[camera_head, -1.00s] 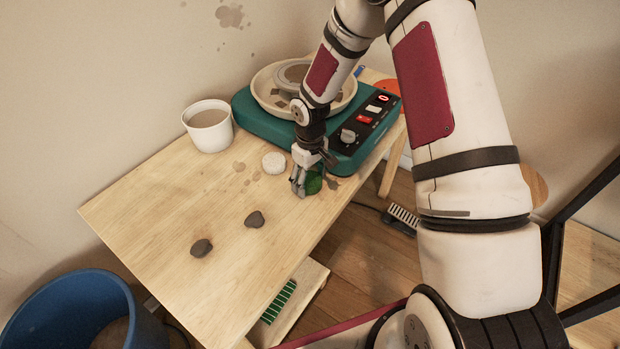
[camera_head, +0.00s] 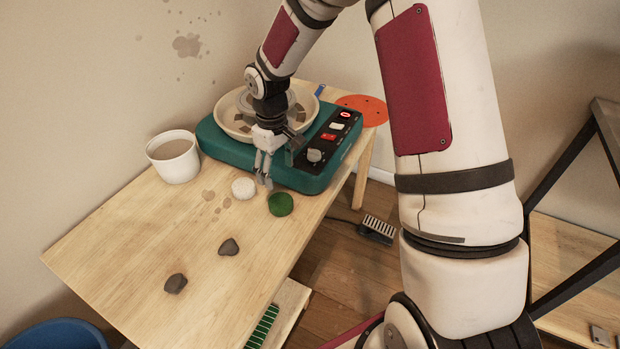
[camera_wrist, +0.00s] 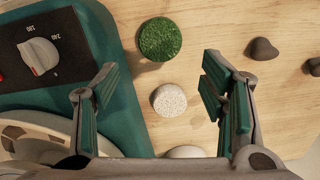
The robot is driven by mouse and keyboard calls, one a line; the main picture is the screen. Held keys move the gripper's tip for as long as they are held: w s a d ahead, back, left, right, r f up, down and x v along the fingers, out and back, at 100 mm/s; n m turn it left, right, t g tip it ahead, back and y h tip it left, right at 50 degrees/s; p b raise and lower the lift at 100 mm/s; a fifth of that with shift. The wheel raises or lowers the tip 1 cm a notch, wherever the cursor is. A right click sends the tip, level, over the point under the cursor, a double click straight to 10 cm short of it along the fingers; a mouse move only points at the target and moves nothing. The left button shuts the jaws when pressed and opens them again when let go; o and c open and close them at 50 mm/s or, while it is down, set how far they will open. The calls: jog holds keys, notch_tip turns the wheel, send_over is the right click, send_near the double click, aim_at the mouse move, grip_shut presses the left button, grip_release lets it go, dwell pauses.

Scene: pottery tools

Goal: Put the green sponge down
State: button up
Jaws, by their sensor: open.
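The round green sponge (camera_head: 281,204) lies flat on the wooden table (camera_head: 150,240), near its right edge and in front of the teal pottery wheel. It also shows whole in the wrist view (camera_wrist: 160,39), beyond a round white speckled sponge (camera_wrist: 169,100). My gripper (camera_head: 265,172) is open and empty, above the table between the wheel and the two sponges. In the wrist view my two fingers (camera_wrist: 160,88) stand wide apart, with the white sponge in the gap between them and the green sponge farther up. Nothing touches the green sponge except the table.
The teal wheel (camera_head: 225,148) with its basin and control knob (camera_head: 314,155) stands close behind my gripper. A white cup (camera_head: 174,160) is to the left. Two dark stones (camera_head: 229,247) lie in front. The table's front left is clear.

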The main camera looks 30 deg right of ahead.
jog(key=s+d+r+m+t+h, duration=0.1)
jog(key=s+r, duration=0.6)
jog(key=r, duration=0.2)
jog(key=s+d+r+m+t+h, duration=0.1)
jog(key=s+r+m, duration=0.1)
jog(key=s+r, duration=0.6)
jog(key=s+a+r+m+y, duration=0.1)
jog(key=s+r, duration=0.2)
jog(key=s, duration=0.5)
jog(key=s+r+m+t+y, duration=0.1)
jog(key=s+r, duration=0.2)
jog(key=s, duration=0.6)
jog(key=shift+a, duration=0.35)
jog(key=shift+t, duration=0.6)
notch_tip(320, 180, up, 4)
jog(key=p, duration=0.3)
jog(key=shift+r, duration=0.25)
